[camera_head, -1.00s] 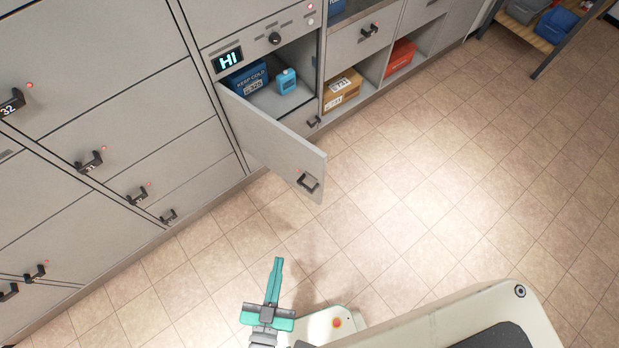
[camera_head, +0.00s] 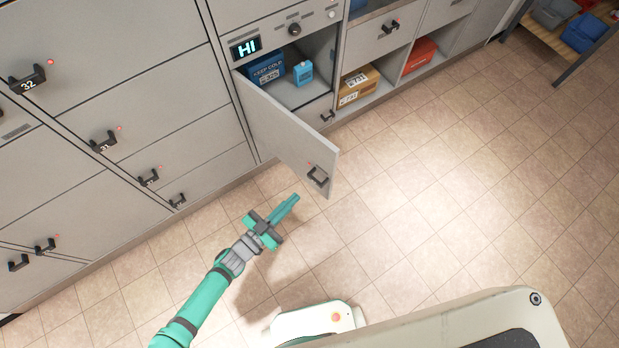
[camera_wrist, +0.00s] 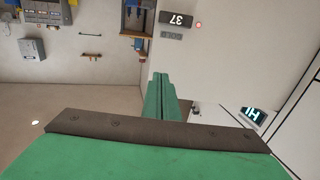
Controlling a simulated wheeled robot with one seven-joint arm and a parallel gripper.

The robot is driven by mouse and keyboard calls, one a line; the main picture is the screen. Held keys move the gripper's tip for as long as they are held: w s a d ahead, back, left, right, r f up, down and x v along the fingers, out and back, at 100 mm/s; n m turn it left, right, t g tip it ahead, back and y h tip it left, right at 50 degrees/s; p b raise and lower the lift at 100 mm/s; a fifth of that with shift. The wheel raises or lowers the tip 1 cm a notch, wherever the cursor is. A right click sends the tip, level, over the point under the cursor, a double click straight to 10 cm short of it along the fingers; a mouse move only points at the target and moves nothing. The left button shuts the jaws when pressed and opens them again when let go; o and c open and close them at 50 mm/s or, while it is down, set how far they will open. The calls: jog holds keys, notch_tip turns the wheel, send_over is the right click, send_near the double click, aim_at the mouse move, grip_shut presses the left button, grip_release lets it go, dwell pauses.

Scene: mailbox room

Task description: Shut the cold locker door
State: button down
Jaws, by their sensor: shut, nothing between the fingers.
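The cold locker door (camera_head: 278,128) is a grey panel hinged on its left side and swung wide open toward me. Its dark handle (camera_head: 318,177) sits near the free edge. The cold locker (camera_head: 318,90) is open below a lit "HI" display (camera_head: 246,47), which also shows in the wrist view (camera_wrist: 253,113). Inside are a blue "KEEP COLD" box (camera_head: 267,70) and a small light-blue bottle (camera_head: 302,71). My green gripper (camera_head: 294,199) is shut and empty, just left of and below the door's handle end, apart from it in the head view.
Closed lockers with dark handles (camera_head: 103,141) fill the left wall. Open cubbies to the right hold a cardboard box (camera_head: 358,84) and a red box (camera_head: 419,55). A wooden shelf with bins (camera_head: 560,14) stands at the far right. The tiled floor (camera_head: 430,190) is clear.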

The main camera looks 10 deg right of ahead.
aim_at(327, 165)
jog(key=x, duration=1.3)
jog(key=shift+w+d, duration=0.2)
jog(key=shift+w, duration=0.05)
